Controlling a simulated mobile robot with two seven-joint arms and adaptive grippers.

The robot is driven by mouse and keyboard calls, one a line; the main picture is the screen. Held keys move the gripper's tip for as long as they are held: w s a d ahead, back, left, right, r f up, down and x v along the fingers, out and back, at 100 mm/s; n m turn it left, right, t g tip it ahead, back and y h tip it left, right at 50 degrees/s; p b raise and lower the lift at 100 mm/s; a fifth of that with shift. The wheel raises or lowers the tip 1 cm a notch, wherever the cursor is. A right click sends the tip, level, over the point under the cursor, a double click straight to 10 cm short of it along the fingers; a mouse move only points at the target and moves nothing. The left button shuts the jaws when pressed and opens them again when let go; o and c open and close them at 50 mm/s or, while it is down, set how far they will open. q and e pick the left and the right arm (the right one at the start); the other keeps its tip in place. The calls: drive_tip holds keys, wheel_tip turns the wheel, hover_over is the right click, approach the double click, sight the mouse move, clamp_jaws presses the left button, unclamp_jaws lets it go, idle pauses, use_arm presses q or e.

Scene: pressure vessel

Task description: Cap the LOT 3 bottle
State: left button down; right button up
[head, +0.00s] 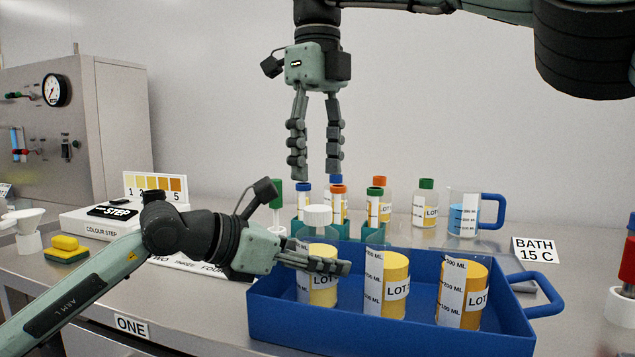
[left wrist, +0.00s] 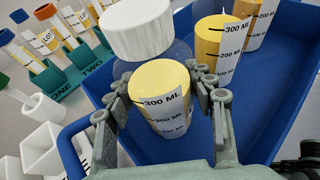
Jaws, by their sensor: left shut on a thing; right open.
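Three clear bottles with yellow-orange contents and LOT labels stand in the blue tray (head: 400,335); their lot numbers are not readable. My left gripper (head: 340,267) is shut around the left bottle (head: 322,292), with a finger on each side of its body in the left wrist view (left wrist: 163,92). A ribbed white cap (head: 318,215) sits at the top of this bottle; whether it is seated cannot be told. The middle bottle (head: 396,275) and right bottle (head: 465,290) show no caps. My right gripper (head: 316,168) is open and empty, above and behind the tray.
Behind the tray, a green rack (head: 300,228) holds capped tubes. A beaker of blue liquid (head: 463,218) stands at the back right near the BATH 15 C sign (head: 534,249). A yellow-green sponge (head: 66,248) and the colour step box (head: 110,218) are at left.

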sight(318, 208)
wheel_tip(318, 208, down, 6)
drive_tip(key=shift+f, duration=0.25)
drive_tip(key=shift+c, duration=0.2)
clamp_jaws()
drive_tip(key=shift+o, duration=0.8)
unclamp_jaws()
wheel_tip(318, 208, up, 8)
drive_tip(key=shift+f, duration=0.2)
